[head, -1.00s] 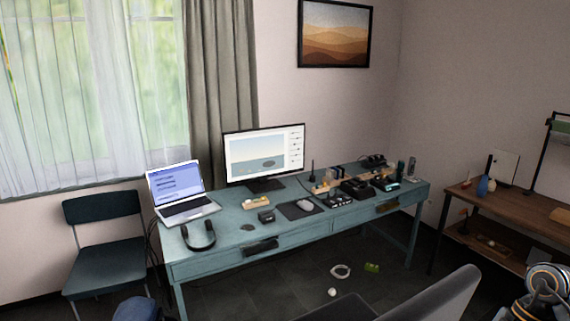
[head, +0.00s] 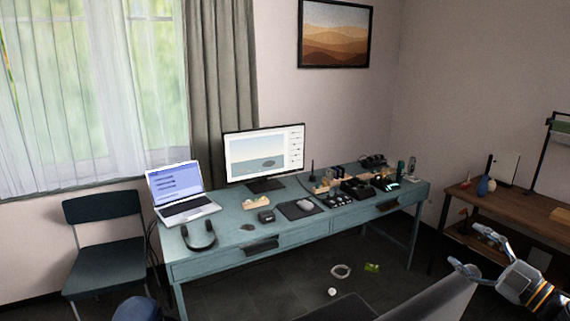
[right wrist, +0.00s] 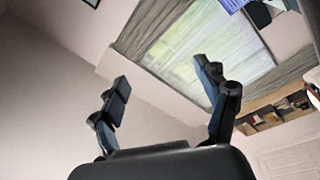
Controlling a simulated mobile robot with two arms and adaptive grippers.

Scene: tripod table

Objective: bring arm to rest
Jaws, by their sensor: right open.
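My right gripper (head: 478,252) is at the lower right of the head view, in front of the brown side table. Its two fingers are spread apart with nothing between them. In the right wrist view my right gripper (right wrist: 160,88) also shows open and empty, with the wall and the curtained window (right wrist: 190,60) beyond it. My left gripper is in neither view.
A teal desk (head: 215,255) bears a laptop (head: 178,190), a monitor (head: 265,155), headphones (head: 199,237) and several small items. A grey chair back (head: 435,300) is left of my right gripper. A brown table (head: 515,215) stands behind it. Small objects lie on the floor.

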